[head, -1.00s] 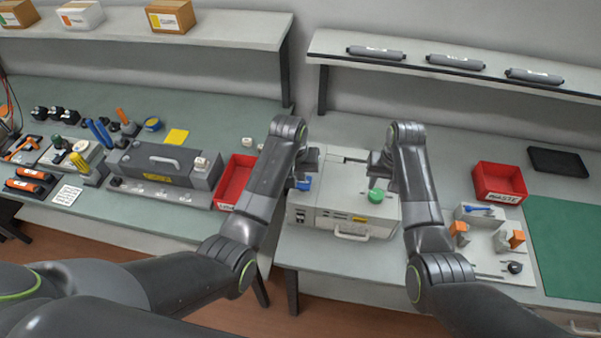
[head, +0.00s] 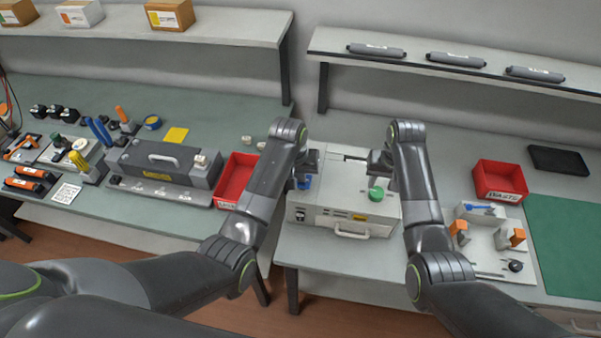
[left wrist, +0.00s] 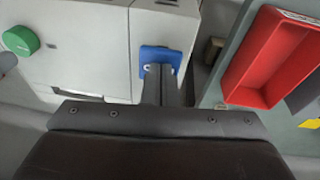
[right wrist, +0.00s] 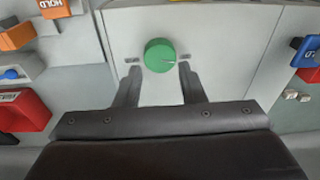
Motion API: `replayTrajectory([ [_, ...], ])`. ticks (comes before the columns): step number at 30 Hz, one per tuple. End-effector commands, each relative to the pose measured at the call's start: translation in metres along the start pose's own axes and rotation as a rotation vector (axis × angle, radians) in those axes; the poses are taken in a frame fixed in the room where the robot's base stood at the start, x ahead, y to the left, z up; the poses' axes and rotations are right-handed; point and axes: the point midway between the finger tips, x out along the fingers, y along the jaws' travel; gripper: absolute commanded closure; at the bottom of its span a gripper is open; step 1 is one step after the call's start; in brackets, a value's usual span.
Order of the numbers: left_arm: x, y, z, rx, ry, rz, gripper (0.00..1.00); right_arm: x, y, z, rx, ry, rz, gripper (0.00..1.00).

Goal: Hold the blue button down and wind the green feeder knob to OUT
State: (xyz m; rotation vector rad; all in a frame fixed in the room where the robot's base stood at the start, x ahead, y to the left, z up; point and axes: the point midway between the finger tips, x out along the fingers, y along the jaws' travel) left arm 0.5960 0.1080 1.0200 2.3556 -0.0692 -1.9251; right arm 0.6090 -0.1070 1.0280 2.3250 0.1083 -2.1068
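The blue button (head: 303,183) is on the left of the light grey printer unit's top, and the green feeder knob (head: 376,194) is to its right. My left gripper (left wrist: 160,70) has its fingers together over the blue button (left wrist: 158,56); they overlap it in the left wrist view, and I cannot tell how far it is pressed. My right gripper (right wrist: 158,70) is open, its two fingers apart on either side below the green knob (right wrist: 159,56) in the right wrist view. The knob's white mark points right there. Its OUT label is not readable.
A red bin (head: 228,190) stands left of the unit, beside a dark grey device (head: 165,172). A red waste bin (head: 500,182) and a fixture with orange parts (head: 490,235) are at the right. The unit's front handle (head: 350,234) sticks out.

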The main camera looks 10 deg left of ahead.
Motion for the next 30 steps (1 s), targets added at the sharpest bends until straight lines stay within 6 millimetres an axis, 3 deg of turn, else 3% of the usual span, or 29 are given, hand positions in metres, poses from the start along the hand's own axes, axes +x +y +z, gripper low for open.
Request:
replayTrajectory([
  [17, 0.019, -0.003, 0.005, -0.001, -0.005, -0.001, 1.0, 0.007, 0.0, 0.001, 0.0, 0.0, 0.0, 0.64],
  [26, 0.019, -0.003, 0.005, -0.001, -0.006, -0.001, 1.0, 0.006, 0.0, 0.001, 0.0, 0.0, 0.0, 0.64],
  [30, 0.019, -0.003, 0.005, -0.001, -0.006, -0.001, 1.0, 0.006, 0.0, 0.001, 0.0, 0.0, 0.0, 0.47],
])
